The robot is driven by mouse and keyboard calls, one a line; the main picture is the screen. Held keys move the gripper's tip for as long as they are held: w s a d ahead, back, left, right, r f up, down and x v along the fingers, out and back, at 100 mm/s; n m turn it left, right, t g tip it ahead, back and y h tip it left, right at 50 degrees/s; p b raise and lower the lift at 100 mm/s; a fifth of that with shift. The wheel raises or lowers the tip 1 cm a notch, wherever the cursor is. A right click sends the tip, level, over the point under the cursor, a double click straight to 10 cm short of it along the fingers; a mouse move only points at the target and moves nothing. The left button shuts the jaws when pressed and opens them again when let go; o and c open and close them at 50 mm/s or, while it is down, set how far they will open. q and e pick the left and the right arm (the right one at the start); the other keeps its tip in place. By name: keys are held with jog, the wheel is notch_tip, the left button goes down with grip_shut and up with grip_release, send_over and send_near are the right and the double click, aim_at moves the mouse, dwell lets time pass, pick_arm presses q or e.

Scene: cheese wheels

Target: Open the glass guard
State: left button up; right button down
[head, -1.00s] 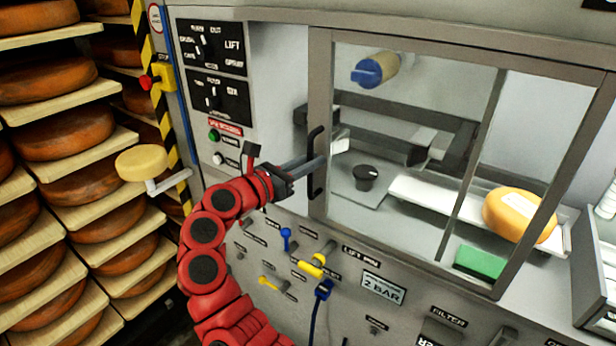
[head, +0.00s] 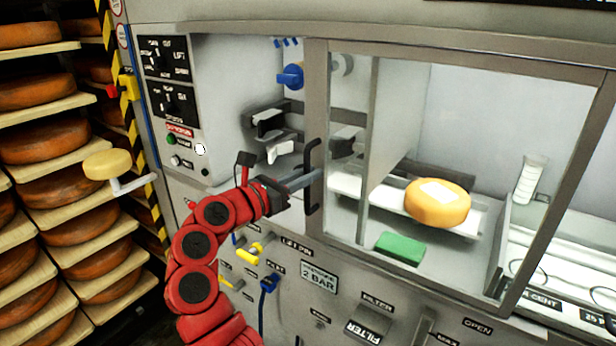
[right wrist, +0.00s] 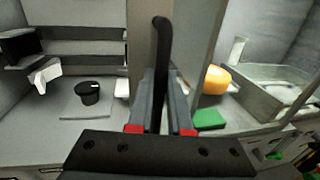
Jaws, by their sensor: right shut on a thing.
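The glass guard (head: 316,110) is a sliding pane in a grey metal frame on the front of the machine. Its black upright handle (head: 311,176) is on the frame's left post, and also shows in the right wrist view (right wrist: 162,50). My right gripper (head: 300,181) has its fingers on both sides of this handle; in the right wrist view the fingers (right wrist: 160,95) close around its lower part. The guard stands partly open, with an uncovered gap to the left of its post. My left gripper is not in view.
Behind the glass are an orange cheese (head: 437,203) with a white label and a green block (head: 400,248). Dark clamps (head: 270,130) show in the gap. Shelves of cheese wheels (head: 45,140) stand left. Yellow (head: 255,251) and blue (head: 270,284) valves sit below my right gripper.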

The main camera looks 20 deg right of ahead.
jog(key=c, duration=0.8)
grip_release()
jog(key=shift+c, duration=0.2)
jog(key=shift+a, duration=0.1)
jog(key=b+v, duration=0.2)
jog(key=v, duration=1.5)
jog(key=shift+b, duration=0.3)
jog(key=shift+a, duration=0.1)
